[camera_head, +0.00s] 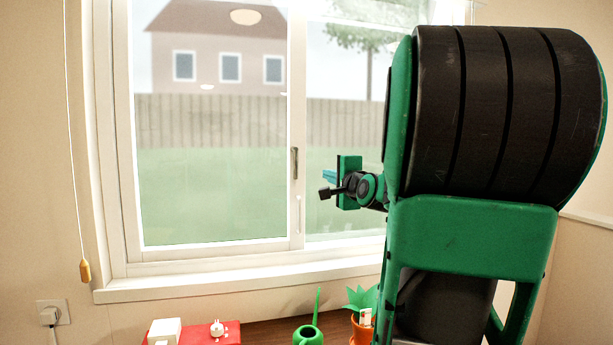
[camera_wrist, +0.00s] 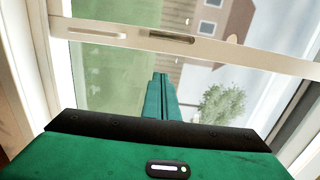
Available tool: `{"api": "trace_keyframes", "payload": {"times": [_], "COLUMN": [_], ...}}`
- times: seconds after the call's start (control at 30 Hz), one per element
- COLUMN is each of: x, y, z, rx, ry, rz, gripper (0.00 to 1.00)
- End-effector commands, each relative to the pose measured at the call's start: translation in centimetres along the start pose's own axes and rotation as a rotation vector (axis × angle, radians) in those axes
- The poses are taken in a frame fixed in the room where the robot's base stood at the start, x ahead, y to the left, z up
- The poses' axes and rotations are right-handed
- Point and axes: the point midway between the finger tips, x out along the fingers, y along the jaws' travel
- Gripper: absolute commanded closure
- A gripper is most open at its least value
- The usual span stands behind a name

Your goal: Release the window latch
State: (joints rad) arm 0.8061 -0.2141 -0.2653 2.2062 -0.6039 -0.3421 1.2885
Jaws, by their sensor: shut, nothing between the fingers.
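The window (camera_head: 215,242) has a white frame with two panes and an upright middle stile. A small dark latch (camera_head: 294,163) sits on that stile, with a pale elongated pull (camera_head: 299,214) below it. In the wrist view the stile runs across the upper part, with the latch (camera_wrist: 167,37) and the pull (camera_wrist: 95,33) on it. My gripper (camera_head: 326,177) is right of the stile in the head view, level with a spot just below the latch. Its green fingers (camera_wrist: 161,77) are shut and empty, with the tips appearing short of the stile and latch.
A cord with a wooden end (camera_head: 85,270) hangs at the left. Below the sill (camera_head: 230,281) are a red box (camera_head: 230,336), a green watering can (camera_head: 309,334) and a potted plant (camera_head: 361,322). My arm hides much of the right side.

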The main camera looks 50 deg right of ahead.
Motion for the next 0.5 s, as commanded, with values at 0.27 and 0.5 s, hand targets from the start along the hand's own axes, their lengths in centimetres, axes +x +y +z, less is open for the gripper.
{"api": "trace_keyframes", "payload": {"times": [0.27, 0.5], "x": [3.5, 8.1], "y": [0.2, 0.2], "z": [-0.1, -0.1], "rx": [-0.002, -0.001], "ry": [0.0, 0.0], "rz": [0.004, 0.003], "gripper": [1.0, 1.0]}}
